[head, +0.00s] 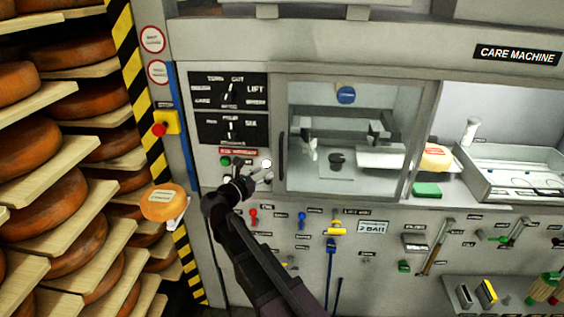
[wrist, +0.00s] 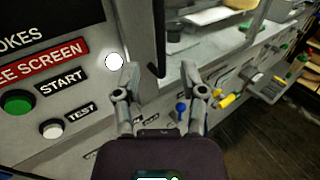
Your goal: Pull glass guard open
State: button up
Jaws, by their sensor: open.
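The glass guard (head: 385,98) is a clear pane in a grey frame on the front of the care machine, and it looks closed in the head view. Its dark upright handle (head: 281,157) is at the pane's left edge. My gripper (head: 266,174) is open and empty just left of the handle's lower part. In the wrist view, the handle (wrist: 158,38) runs down between the lines of the two open fingers of my gripper (wrist: 160,75). The handle's lower end shows just beyond the fingertips. Whether anything touches is unclear.
A panel with a green button (wrist: 17,102) and a white button (wrist: 52,129) lies left of my gripper. Shelves of cheese wheels (head: 50,190) stand at left. A tray (head: 510,175) is at right.

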aim_at(280, 162)
jog(key=x, duration=0.9)
grip_shut()
